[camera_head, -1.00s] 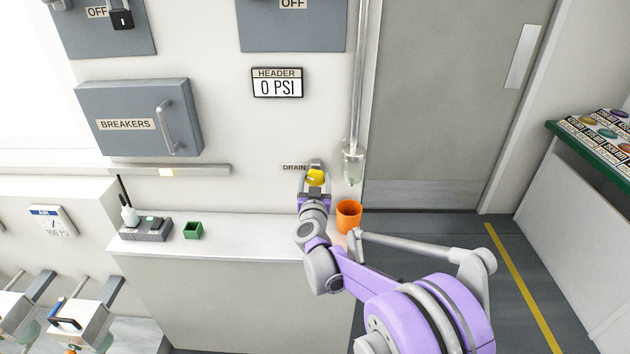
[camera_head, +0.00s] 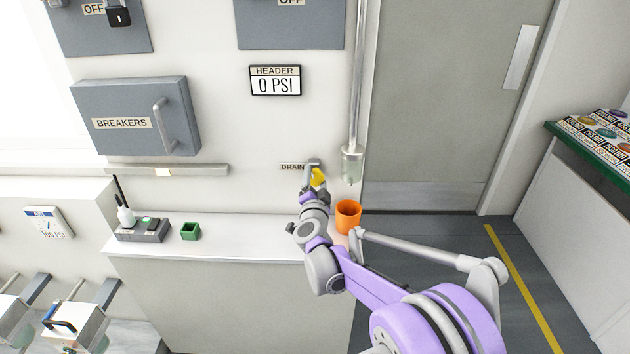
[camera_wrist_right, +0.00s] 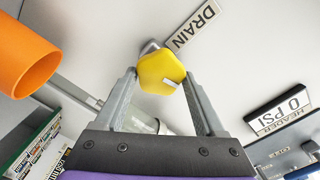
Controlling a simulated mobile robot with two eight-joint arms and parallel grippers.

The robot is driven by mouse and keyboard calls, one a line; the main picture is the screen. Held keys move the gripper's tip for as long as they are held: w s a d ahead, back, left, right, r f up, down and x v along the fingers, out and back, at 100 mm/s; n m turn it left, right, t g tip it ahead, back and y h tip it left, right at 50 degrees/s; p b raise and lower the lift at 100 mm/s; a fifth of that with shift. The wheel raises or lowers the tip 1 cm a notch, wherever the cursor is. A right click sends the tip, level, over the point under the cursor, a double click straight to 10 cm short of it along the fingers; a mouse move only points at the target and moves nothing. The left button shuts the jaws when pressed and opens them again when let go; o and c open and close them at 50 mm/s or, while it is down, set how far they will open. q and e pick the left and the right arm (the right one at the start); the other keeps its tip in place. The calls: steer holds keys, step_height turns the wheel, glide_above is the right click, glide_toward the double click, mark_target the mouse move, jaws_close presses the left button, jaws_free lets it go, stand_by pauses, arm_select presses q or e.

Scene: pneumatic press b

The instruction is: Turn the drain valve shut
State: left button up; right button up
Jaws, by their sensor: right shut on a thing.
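The drain valve has a yellow knob (camera_head: 318,178) on the wall just right of the DRAIN label (camera_head: 292,167). In the right wrist view the yellow knob (camera_wrist_right: 161,76) sits between the fingers, with a pale mark on its face and a grey stem behind it. My right gripper (camera_wrist_right: 160,88) is shut on the knob, one finger on each side. In the head view my right gripper (camera_head: 314,178) covers part of the knob. My left gripper is not in view.
An orange cup (camera_head: 348,216) stands close right of my right wrist, below a clear bowl (camera_head: 352,165) on a vertical pipe. The header display (camera_head: 276,81) above reads 0 PSI.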

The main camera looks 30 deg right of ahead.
steer(key=shift+f+m, duration=0.1)
steer(key=shift+m, duration=1.5)
steer(key=o, duration=1.3)
steer(key=shift+o, duration=0.2)
steer(key=v, duration=1.1)
steer(key=shift+d, duration=0.1)
